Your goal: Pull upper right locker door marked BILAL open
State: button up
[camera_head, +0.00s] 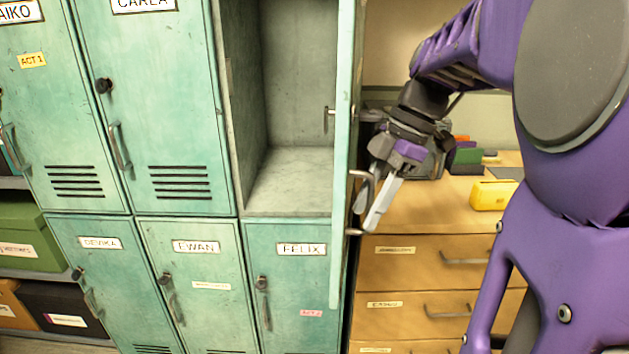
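The upper right locker (290,184) stands open and looks empty inside. Its door (347,110) is swung out toward me and shows nearly edge-on, so no name on it can be read. The door's bar handle (369,190) sticks out on the right side of the door. My gripper (374,210) is at this handle, to the right of the door. Its two pale fingers point down and lie next to the handle. I cannot tell whether they are closed around the bar or only beside it.
Closed lockers marked CARLA (165,110) and FELIX (290,290) adjoin the open one. A wooden drawer unit (420,262) with a yellow box (492,196) on top stands right of the door. Shelves with a green box (28,232) are at far left.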

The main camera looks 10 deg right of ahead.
jog(key=p+v, duration=0.4)
jog(key=v, duration=1.3)
jog(key=shift+r, duration=0.25)
